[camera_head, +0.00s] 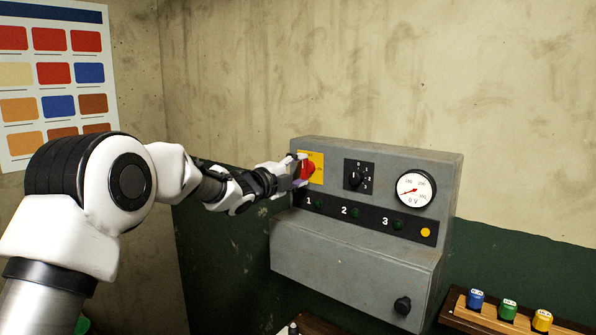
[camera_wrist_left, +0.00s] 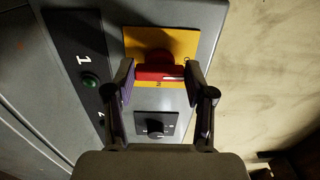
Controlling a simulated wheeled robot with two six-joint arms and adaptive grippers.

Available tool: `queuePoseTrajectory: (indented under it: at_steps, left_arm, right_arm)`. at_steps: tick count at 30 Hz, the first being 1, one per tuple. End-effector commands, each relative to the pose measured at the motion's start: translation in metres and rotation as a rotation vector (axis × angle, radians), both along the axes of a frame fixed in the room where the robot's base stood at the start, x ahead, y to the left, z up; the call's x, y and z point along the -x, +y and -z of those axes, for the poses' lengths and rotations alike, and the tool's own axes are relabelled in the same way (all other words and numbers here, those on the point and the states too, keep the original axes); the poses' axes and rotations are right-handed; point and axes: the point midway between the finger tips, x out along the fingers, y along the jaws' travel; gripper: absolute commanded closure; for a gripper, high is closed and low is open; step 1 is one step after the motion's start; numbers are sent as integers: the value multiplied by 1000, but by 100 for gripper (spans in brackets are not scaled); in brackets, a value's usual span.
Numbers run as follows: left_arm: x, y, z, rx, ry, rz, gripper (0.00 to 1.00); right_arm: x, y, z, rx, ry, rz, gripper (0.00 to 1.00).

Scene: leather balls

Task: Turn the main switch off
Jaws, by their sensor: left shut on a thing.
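The main switch is a red rotary handle (camera_head: 308,168) on a yellow plate (camera_head: 317,161) at the upper left of a grey control box (camera_head: 350,250). My left gripper (camera_head: 298,171) is at the handle and partly covers it in the head view. In the left wrist view, its two fingers (camera_wrist_left: 161,76) close on opposite ends of the red handle (camera_wrist_left: 157,73). A white mark shows on the handle near the right finger there. The handle lies across that turned picture, about upright on the panel. My right gripper is not in view.
A black selector knob (camera_head: 355,179) and a round gauge (camera_head: 415,190) labelled V sit right of the switch. Below are dark green lamps (camera_head: 355,212) numbered 1 to 3 and a yellow lamp (camera_head: 425,232). A wooden rack (camera_head: 480,317) with coloured pieces stands lower right.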

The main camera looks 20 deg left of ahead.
Motion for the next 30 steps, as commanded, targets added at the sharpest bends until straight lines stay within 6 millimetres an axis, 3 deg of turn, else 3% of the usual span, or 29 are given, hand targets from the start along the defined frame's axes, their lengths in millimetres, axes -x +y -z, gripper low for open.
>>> queuePoseTrajectory:
  at_steps: [6, 7, 8, 9, 20, 23, 30]
  left_arm:
    - [0, 0, 0, 2, 1, 0, 81]
    - [0, 0, 0, 2, 1, 0, 35]
    - [0, 0, 0, 2, 1, 0, 25]
    - [0, 0, 0, 2, 1, 0, 21]
    - [4, 2, 0, 1, 1, 0, 21]
    - [18, 7, -1, 3, 0, -1, 21]
    - [75, 28, -1, 6, 1, -1, 21]
  right_arm:
    - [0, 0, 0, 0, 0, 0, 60]
    - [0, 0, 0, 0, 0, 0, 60]
    - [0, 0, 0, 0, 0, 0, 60]
    - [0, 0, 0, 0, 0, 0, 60]
    - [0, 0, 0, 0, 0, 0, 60]
    - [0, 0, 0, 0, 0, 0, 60]
    - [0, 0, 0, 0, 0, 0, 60]
